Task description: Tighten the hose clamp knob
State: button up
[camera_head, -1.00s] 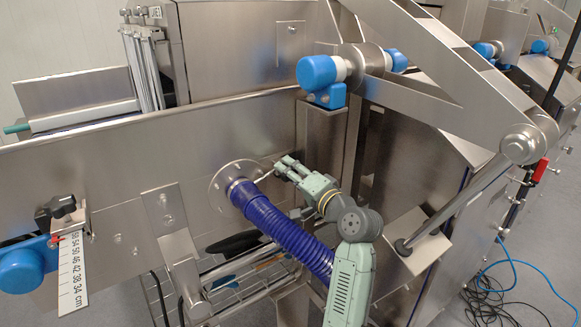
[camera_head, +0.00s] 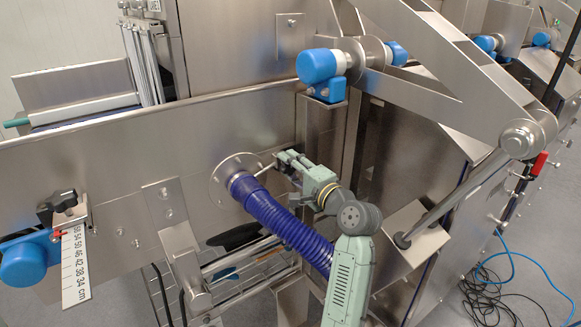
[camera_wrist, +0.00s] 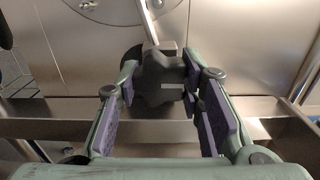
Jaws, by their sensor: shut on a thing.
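A dark, lobed clamp knob (camera_wrist: 158,82) sits in the middle of the wrist view, at the end of a thin metal rod (camera_wrist: 149,22). My gripper (camera_wrist: 161,90) is shut on the knob, with one purple-padded finger on each side. In the head view my gripper (camera_head: 284,161) is just right of the hose's upper end, and the knob cannot be told apart from the fingers there. The ribbed blue hose (camera_head: 285,226) meets a round metal flange (camera_head: 221,172) on the steel panel. The rod (camera_head: 264,169) runs from near the hose end to my gripper.
Another black knob (camera_head: 64,200) stands above a ruler plate (camera_head: 75,265) at the left. A steel post (camera_head: 322,140) and slanted machine arm (camera_head: 465,95) stand close to the right. Metal rails (camera_wrist: 270,128) cross below the knob.

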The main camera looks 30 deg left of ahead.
jog(key=o, duration=1.2)
jog(key=v, duration=1.2)
